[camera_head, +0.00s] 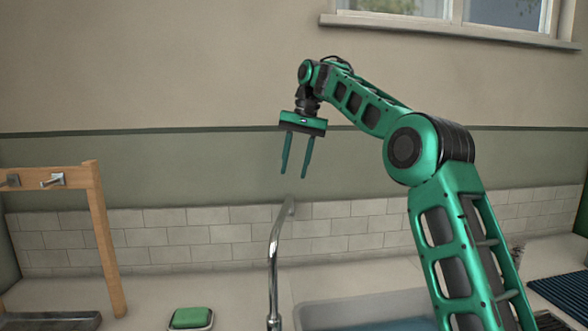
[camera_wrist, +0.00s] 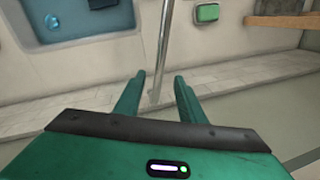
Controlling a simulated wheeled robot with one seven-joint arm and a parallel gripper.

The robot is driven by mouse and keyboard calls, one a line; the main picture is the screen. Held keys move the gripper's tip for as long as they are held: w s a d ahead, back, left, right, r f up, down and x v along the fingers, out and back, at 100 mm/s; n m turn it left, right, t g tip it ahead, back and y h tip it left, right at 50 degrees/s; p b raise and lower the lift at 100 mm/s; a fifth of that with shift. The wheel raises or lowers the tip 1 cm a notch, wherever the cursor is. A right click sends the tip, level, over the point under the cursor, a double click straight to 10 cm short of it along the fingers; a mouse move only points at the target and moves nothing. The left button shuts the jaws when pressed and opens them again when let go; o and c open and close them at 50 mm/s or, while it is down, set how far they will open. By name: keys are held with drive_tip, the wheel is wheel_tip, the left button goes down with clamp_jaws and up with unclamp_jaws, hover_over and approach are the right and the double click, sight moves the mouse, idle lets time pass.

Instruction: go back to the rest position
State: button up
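My gripper (camera_head: 294,174) hangs in the air with its fingers pointing down, above the counter and in front of the back wall in the head view. Its two green fingers are spread apart with nothing between them. In the wrist view my gripper (camera_wrist: 159,76) is also open and empty; the faucet's metal pipe shows beyond the gap between the fingers. No tool or part is held.
A chrome faucet (camera_head: 273,265) rises below my gripper, beside a sink (camera_head: 312,316) with blue water. A green sponge (camera_head: 191,317) sits on a small dish at its left. A wooden rack (camera_head: 104,240) with metal hooks stands at far left. A ribbed dark mat (camera_head: 562,291) lies at right.

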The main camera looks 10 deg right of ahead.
drive_tip(key=shift+r, duration=0.1)
idle(0.3)
drive_tip(key=s+d+f+h, duration=0.1)
drive_tip(key=s+d+f, duration=0.4)
drive_tip(key=s, duration=0.4)
drive_tip(key=s+d+f+m, duration=0.1)
drive_tip(key=s+d+f, duration=0.1)
drive_tip(key=s+d, duration=0.6)
drive_tip(key=s+d+f+h, duration=0.1)
drive_tip(key=s+d+f, duration=0.35)
drive_tip(key=s, duration=0.65)
drive_tip(key=s+d+f, duration=0.1)
drive_tip(key=s+f, duration=0.3)
drive_tip(key=s, duration=0.3)
drive_tip(key=s+d+f, duration=0.1)
drive_tip(key=s+f, duration=0.4)
drive_tip(key=s, duration=0.3)
drive_tip(key=s+d+f+m, duration=0.1)
drive_tip(key=s+d+f, duration=0.1)
drive_tip(key=s+f, duration=0.3)
drive_tip(key=s, duration=0.3)
drive_tip(key=shift+g, duration=0.4)
